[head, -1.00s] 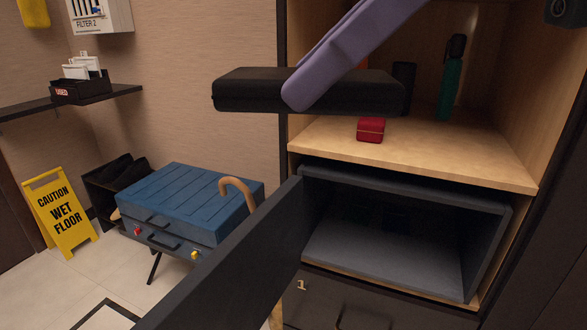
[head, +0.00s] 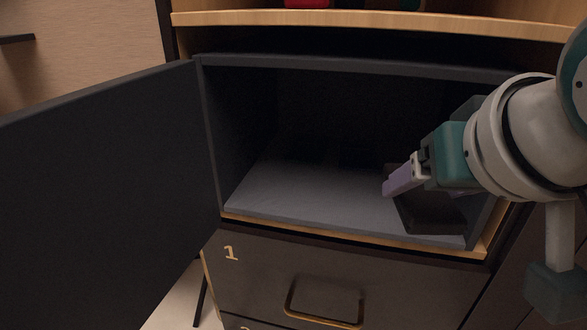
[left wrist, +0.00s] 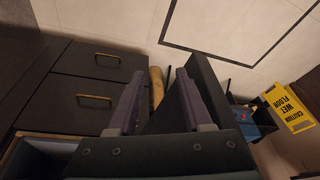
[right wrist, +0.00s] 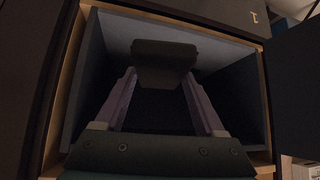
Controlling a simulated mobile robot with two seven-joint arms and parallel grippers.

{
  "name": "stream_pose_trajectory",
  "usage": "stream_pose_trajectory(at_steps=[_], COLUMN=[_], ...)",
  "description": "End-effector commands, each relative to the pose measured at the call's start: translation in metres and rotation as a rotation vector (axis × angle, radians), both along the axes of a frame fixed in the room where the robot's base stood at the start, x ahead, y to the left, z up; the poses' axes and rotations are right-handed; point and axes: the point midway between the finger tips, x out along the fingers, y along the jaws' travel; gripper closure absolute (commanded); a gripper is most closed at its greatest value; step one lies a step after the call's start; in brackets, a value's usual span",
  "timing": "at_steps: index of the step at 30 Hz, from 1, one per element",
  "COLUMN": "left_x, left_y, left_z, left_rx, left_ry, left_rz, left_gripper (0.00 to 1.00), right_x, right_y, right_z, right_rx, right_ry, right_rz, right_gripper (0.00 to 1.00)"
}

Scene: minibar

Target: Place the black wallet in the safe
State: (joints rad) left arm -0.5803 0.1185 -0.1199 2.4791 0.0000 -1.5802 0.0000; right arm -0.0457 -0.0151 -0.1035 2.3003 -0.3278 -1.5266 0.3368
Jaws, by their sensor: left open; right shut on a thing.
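The open safe (head: 300,195) has a grey floor and dark walls. Its door (head: 100,190) stands swung open to the left. My right gripper (head: 408,184) reaches into the right part of the safe opening and is shut on the black wallet (head: 435,212). The wallet is tilted, near the right wall; I cannot tell if it touches the floor. In the right wrist view the wallet (right wrist: 163,65) shows beyond the fingers. My left gripper (left wrist: 157,100) is open and empty beside the dark door panel in the left wrist view; the head view does not show it.
A wooden shelf (head: 380,24) lies above the safe. A drawer (head: 340,270) marked 1, with a brass handle, is below it. The left wrist view shows a tan cane (left wrist: 156,88), a yellow wet-floor sign (left wrist: 290,105) and pale floor. The safe's left floor area is clear.

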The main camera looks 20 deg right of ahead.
Motion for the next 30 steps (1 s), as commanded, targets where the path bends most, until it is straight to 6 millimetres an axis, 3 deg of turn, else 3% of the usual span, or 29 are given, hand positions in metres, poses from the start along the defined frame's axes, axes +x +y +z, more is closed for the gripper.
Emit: stream_pose_trajectory(at_steps=[1, 3, 8, 11, 30], left_x=[0.0, 0.0, 0.0, 0.0, 0.0], left_y=[0.0, 0.0, 0.0, 0.0, 0.0], left_z=[-0.022, -0.032, -0.041, -0.044, -0.085], left_rx=[-0.001, -0.001, -0.001, -0.001, 0.001], left_ry=[0.0, 0.0, 0.0, 0.0, -0.001], left_rz=[0.001, 0.001, 0.001, 0.001, -0.002], left_gripper=[0.5, 0.5, 0.5, 0.5, 0.5], right_x=[-0.007, -0.014, -0.023, -0.015, 0.133], right_y=[-0.002, -0.007, -0.015, -0.022, -0.114], right_z=[-0.029, -0.043, -0.057, -0.058, -0.058], right_rx=[0.007, 0.004, -0.001, -0.006, -0.004], right_ry=[0.004, 0.003, -0.001, -0.007, -0.005], right_rz=[-0.052, -0.112, -0.187, -0.202, -0.201], right_gripper=[0.96, 0.96, 0.96, 0.96, 0.96])
